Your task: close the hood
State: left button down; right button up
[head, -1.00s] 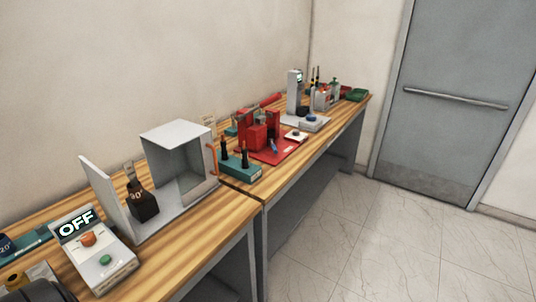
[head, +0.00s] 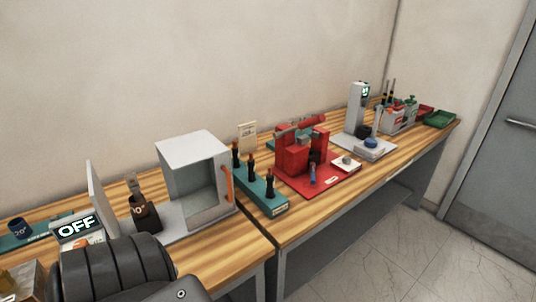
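The hood is a grey box (head: 196,150) on the left workbench, with its front side open so its inside shows. An orange handle (head: 227,183) stands upright at its right front edge. A flat grey panel (head: 96,197) stands upright to the left, apart from the box, with a black block marked with a number (head: 145,214) between them. A dark grey rounded part of my own arm shows at the bottom left, in front of the control box. No gripper fingers show in the head view.
A control box reading OFF (head: 77,228) stands left of the panel, partly hidden by my arm. A teal rack with black-handled tools (head: 262,193), a red press (head: 300,150) and a grey instrument (head: 357,115) stand to the right. Bare wood lies before the hood (head: 225,240).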

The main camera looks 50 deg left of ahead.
aim_at(192, 162)
jog(key=i, duration=3.25)
jog(key=u, duration=3.5)
